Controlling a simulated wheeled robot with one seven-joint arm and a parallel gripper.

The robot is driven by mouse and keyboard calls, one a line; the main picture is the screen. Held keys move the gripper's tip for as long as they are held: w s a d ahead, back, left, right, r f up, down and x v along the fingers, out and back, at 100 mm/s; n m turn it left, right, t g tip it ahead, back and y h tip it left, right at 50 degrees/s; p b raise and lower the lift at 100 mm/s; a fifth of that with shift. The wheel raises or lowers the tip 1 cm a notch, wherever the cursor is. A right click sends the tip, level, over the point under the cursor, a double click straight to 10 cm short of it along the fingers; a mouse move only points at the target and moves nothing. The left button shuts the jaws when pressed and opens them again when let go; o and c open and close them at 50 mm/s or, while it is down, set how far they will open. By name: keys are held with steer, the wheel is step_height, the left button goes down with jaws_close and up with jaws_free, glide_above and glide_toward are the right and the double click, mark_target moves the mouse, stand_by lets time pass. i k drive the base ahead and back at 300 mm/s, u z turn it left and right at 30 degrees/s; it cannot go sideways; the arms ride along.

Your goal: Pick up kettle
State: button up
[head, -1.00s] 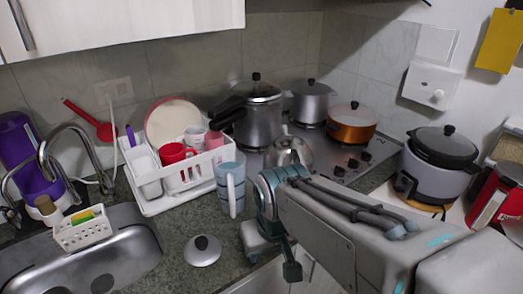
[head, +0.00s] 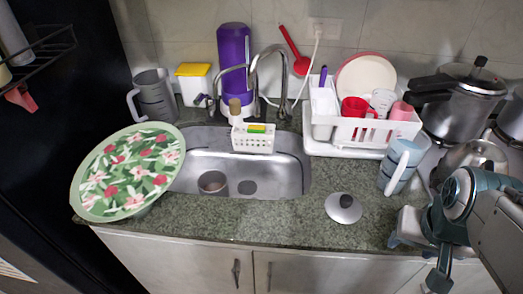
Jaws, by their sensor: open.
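A silver metal kettle (head: 472,158) stands at the right side of the head view, beside the large pressure cooker. Its lower part is hidden behind my arm. My gripper (head: 418,254) is at the lower right, in front of the counter edge and nearer to the camera than the kettle. It is open, with nothing seen between its fingers, and apart from the kettle.
A pressure cooker (head: 462,105) stands behind. A pot lid (head: 343,208) lies on the counter. A floral tray (head: 128,172) lies left of the sink (head: 290,180).

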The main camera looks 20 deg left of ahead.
mark_target(481, 153)
steer(key=k, duration=1.25)
steer(key=z, duration=0.65)
steer(key=i, duration=1.5)
steer(key=u, duration=0.6)
